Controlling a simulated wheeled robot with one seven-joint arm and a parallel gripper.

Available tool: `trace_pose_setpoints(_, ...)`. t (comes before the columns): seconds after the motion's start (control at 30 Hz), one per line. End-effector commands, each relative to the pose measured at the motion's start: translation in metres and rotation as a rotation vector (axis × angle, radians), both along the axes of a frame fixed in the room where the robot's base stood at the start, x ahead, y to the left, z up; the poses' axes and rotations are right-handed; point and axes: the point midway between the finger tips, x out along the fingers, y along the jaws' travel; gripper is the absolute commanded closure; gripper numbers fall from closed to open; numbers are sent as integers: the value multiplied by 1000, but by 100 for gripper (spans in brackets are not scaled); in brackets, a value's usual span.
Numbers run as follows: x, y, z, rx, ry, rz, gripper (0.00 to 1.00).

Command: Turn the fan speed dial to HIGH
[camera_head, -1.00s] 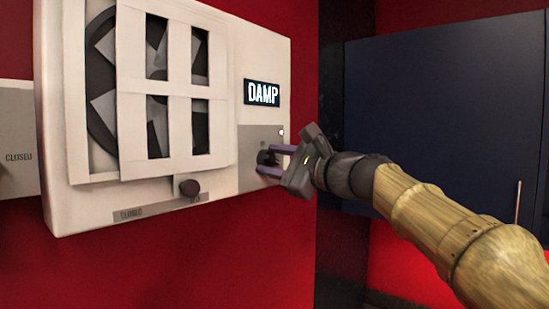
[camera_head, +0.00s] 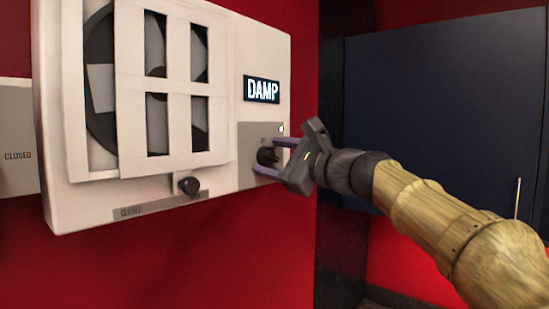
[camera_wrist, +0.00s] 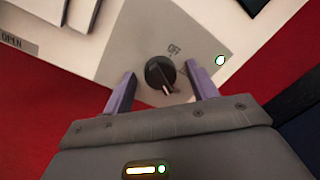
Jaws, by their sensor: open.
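The fan speed dial (camera_wrist: 160,73) is a round black knob on a grey plate (camera_wrist: 212,42) in the wrist view. An OFF label stands above it, and a pale mark on the knob is at its lower side, away from OFF. The dial also shows in the head view (camera_head: 266,155), at the lower right of the white fan panel. My gripper (camera_head: 274,155) is open in front of the plate. Its two purple fingers straddle the dial, with a gap on each side in the wrist view. Other dial labels cannot be read.
The white panel (camera_head: 75,190) holds a fan behind a slatted cover (camera_head: 180,88). A lit DAMP display (camera_head: 261,90) is above the dial. A dark knob (camera_head: 188,186) sits on a slider strip marked CLOSED. A dark blue cabinet (camera_head: 440,110) stands at the right.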

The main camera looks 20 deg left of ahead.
Motion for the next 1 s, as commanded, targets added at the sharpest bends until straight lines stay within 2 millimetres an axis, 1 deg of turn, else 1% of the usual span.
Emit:
trace_pose_setpoints(0.17, -1, -3, -1, 0, -1, -1, 42)
trace_pose_setpoints(0.27, -4, -10, -3, -1, -2, -2, 42)
trace_pose_setpoints(0.37, -10, -23, -5, 0, -3, -4, 42)
trace_pose_setpoints(1.0, -62, -136, -14, -1, -2, -4, 42)
